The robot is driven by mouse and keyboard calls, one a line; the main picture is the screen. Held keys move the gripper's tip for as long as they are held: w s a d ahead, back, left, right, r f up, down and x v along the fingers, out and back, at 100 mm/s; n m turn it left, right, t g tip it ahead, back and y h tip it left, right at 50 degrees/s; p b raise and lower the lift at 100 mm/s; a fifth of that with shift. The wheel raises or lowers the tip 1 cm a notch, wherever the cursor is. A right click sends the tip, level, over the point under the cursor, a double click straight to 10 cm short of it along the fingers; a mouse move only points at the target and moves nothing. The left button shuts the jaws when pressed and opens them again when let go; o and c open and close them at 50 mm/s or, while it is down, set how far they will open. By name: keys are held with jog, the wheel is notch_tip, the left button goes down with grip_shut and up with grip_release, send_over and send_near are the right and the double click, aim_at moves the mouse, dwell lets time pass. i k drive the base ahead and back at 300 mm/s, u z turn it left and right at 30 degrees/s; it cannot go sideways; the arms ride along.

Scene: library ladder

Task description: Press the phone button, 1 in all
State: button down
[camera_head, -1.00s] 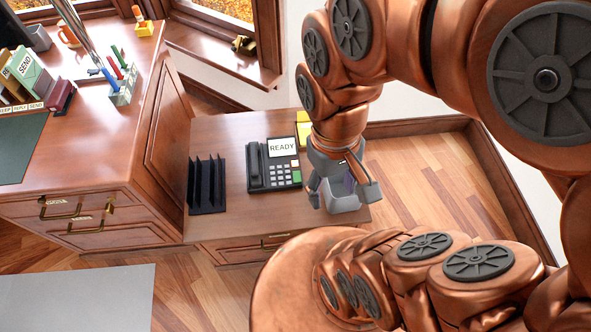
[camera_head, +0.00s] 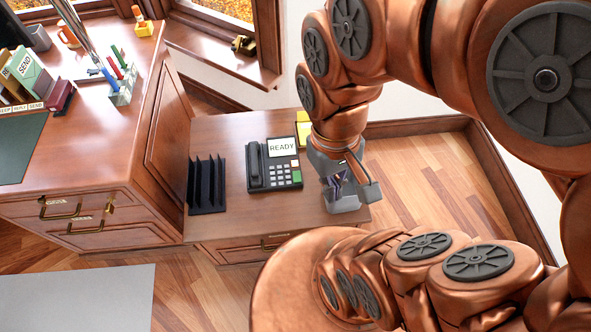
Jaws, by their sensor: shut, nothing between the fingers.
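The phone (camera_head: 275,172) is dark grey with a handset along its left side. It stands on the low wooden cabinet. Its screen (camera_head: 282,147) reads READY. Below the screen is a keypad (camera_head: 280,173) of pale keys, with coloured keys along its right edge. My gripper (camera_head: 343,190) is to the right of the phone, apart from it, and points downward. Its fingers are shut and empty.
A black upright file rack (camera_head: 207,186) stands left of the phone. A yellow item (camera_head: 304,123) lies behind it, partly hidden by my arm. The taller desk (camera_head: 90,150) stands at left with pens and papers. Bare cabinet top shows in front of the phone.

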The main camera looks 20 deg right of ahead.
aim_at(297, 175)
jog(key=u, duration=0.5)
jog(key=k, duration=0.9)
jog(key=u, duration=0.75)
